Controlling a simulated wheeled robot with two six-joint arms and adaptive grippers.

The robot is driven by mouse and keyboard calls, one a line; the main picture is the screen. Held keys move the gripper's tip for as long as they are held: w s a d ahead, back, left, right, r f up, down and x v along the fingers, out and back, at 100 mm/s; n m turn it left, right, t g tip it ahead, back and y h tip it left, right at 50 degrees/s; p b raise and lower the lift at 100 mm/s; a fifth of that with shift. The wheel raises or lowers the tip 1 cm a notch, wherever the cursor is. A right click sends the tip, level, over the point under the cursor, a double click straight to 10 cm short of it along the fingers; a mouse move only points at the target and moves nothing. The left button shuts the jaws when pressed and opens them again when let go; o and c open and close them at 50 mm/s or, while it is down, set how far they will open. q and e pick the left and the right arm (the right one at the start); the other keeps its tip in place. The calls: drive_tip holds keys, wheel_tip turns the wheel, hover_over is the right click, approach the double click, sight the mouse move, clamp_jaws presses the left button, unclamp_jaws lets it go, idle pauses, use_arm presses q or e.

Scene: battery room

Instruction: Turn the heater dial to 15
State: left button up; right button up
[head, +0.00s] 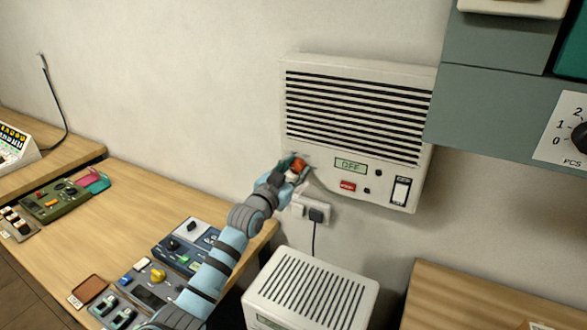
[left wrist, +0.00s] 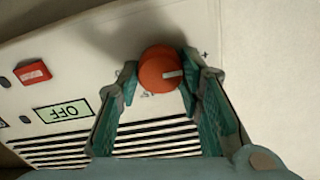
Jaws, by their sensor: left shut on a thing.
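The heater (head: 360,75) is a cream wall unit with dark louvre slots. Its small display (head: 350,166) reads OFF, and the display also shows upside down in the left wrist view (left wrist: 63,113). The heater dial (left wrist: 163,70) is a round red-orange knob with a pale pointer mark. It shows at the heater's lower left in the head view (head: 299,164), partly covered by my gripper. My left gripper (head: 291,172) is shut on the dial, with a teal finger on each side of it in the left wrist view (left wrist: 158,75). My right gripper is not in view.
A red button (head: 348,187) and a rocker switch (head: 400,191) sit right of the dial. A wall socket with a plug (head: 318,214) is just below. A white vented box (head: 312,290) stands below the heater. A wooden bench (head: 140,215) with devices lies left.

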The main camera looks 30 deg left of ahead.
use_arm(q)
drive_tip(key=m+b, duration=0.2)
drive_tip(key=m, duration=0.2)
drive_tip(key=shift+f+m, duration=0.1)
drive_tip(key=shift+m, duration=0.2)
drive_tip(key=m+b, duration=0.2)
drive_tip(key=m, duration=0.4)
drive_tip(key=shift+d, duration=0.1)
drive_tip(key=m+b, duration=0.1)
drive_tip(key=m, duration=0.5)
drive_tip(key=shift+f+m, duration=0.15)
drive_tip(key=shift+m, duration=0.15)
drive_tip(key=m+b, duration=0.1)
drive_tip(key=m, duration=0.5)
drive_tip(key=shift+m, duration=0.4)
drive_tip(key=o, duration=1.2)
drive_tip(key=shift+c, duration=0.2)
